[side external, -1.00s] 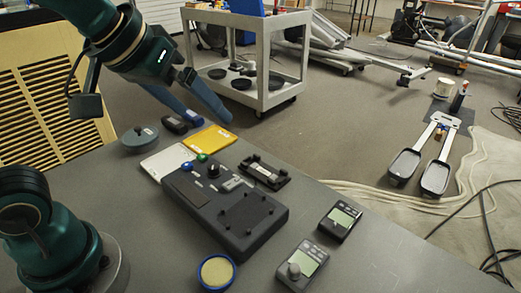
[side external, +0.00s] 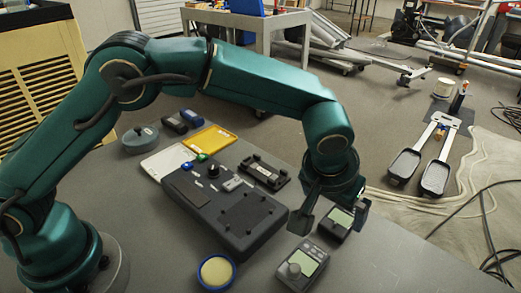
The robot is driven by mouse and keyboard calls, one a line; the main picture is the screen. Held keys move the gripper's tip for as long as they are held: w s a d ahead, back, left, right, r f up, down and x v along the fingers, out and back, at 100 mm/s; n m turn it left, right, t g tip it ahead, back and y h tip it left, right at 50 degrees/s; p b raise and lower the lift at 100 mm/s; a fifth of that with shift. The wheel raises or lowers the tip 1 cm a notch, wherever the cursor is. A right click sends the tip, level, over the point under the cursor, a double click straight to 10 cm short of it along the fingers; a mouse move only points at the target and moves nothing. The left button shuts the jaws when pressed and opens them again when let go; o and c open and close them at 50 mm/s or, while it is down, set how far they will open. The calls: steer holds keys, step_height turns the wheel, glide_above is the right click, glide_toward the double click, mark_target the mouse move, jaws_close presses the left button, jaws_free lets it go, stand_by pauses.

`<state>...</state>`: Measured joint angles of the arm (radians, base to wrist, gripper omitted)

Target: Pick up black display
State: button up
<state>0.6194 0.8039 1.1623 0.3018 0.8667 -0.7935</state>
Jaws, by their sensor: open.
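The black display (side external: 338,226), a small black unit with a pale green screen, lies on the grey table near its right edge. My gripper (side external: 330,217) is above it, pointing down and open. One finger shows to the left of the display and the other at its right side. The gripper hides part of the display's far end. I cannot tell how high the fingertips are above the table, or whether they touch the display.
A grey display with a knob (side external: 303,264) lies close in front. A large black console (side external: 225,208) is to the left, with a black bracket (side external: 264,171) behind it. A round blue-rimmed tin (side external: 216,271) is at the front. The front right of the table is clear.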

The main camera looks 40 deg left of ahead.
mark_target(335, 223)
steer(key=shift+s+d+f, duration=0.15)
steer(key=shift+d+f, duration=0.05)
steer(key=shift+f, duration=0.3)
steer(key=shift+x, duration=2.25)
steer(key=c, duration=1.5)
steer(key=shift+o, duration=0.2)
steer(key=shift+r, duration=0.1)
